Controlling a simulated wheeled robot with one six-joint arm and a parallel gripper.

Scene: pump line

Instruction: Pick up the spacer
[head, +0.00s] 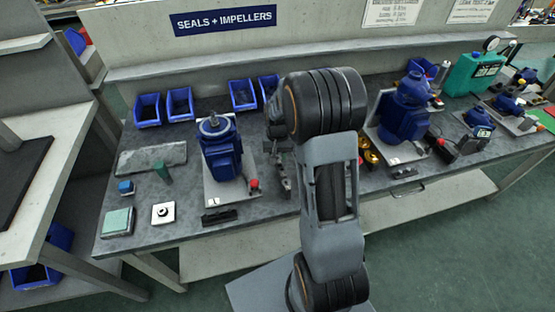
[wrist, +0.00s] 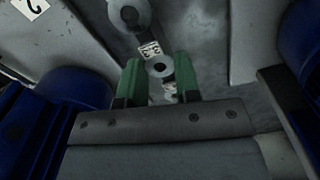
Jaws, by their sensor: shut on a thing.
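The spacer (wrist: 151,68) is a small grey ring with a dark centre hole, seen between my fingertips in the wrist view. My gripper (wrist: 159,72) has green fingers, one on each side of the ring, and is shut on it. Grey worktop shows around and below the ring; I cannot tell whether the ring touches it. In the head view my own arm hides the gripper and the spacer.
A larger grey round part (wrist: 130,14) lies just ahead in the wrist view, near a small printed tag (wrist: 150,49). Blue motor bodies flank my gripper. On the bench, a blue motor (head: 222,150) stands left of my arm and a blue pump (head: 403,108) right.

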